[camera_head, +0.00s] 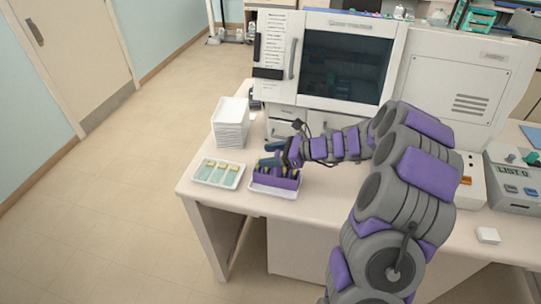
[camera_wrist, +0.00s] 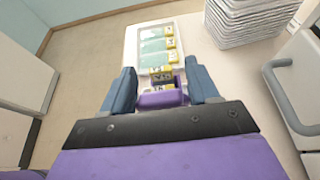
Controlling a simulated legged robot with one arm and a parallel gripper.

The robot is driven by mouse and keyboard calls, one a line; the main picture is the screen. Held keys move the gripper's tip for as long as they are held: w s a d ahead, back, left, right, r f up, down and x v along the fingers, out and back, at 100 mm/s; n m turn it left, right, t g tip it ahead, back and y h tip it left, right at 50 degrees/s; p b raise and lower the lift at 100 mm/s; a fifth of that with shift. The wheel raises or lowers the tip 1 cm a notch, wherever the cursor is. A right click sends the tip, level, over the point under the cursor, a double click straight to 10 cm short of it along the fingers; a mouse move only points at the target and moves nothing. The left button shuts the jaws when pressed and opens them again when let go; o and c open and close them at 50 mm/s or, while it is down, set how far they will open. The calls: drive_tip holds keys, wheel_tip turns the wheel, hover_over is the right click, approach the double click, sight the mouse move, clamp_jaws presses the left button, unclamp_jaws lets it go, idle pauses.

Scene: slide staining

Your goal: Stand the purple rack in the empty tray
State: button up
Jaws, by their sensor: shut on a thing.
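The purple rack (camera_head: 277,181) is upright, with several yellow-labelled slides in it. It is at the white tray (camera_head: 272,193) near the table's front left edge. The tray's front rim shows below the rack; I cannot tell whether the rack's base touches the tray floor. My gripper (camera_head: 270,155) is shut on the rack from above and behind. In the wrist view my gripper (camera_wrist: 160,84) has its two blue-grey fingers on either side of the rack (camera_wrist: 161,99). The fingers and palm hide part of the rack, and the tray under it is mostly hidden there.
Another white tray (camera_head: 236,182) with several slides lying flat sits close on the left. A stack of white trays (camera_head: 230,124) stands behind it. A large machine (camera_head: 345,65) fills the back. The table's front edge is close to the trays.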

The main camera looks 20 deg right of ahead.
drive_tip(key=o, duration=1.4)
drive_tip(key=p+v, duration=0.2)
drive_tip(key=v, duration=1)
drive_tip(key=s+a+r+n+g+h, duration=0.2)
drive_tip(key=s+a+r+n+g, duration=0.15)
drive_tip(key=s+a+n, duration=0.4)
drive_tip(key=s+a+r+n+g+h, duration=0.15)
drive_tip(key=s+a+n+g, duration=0.3)
drive_tip(key=s+a, duration=0.5)
drive_tip(key=s+n+h, duration=0.2)
drive_tip(key=s+n, duration=0.2)
drive_tip(key=s, duration=0.2)
drive_tip(key=s+d+n+h, duration=0.1)
drive_tip(key=s+n+h, duration=0.2)
drive_tip(key=s, duration=0.3)
drive_tip(key=s+d+n+g+h, duration=0.1)
drive_tip(key=s+n+h, duration=0.2)
drive_tip(key=s+n, duration=0.2)
drive_tip(key=shift+s+d+r, duration=0.1)
drive_tip(key=shift+s, duration=0.3)
drive_tip(key=shift+s+d+r, duration=0.1)
drive_tip(key=shift+s+r, duration=0.05)
drive_tip(key=shift+s, duration=0.25)
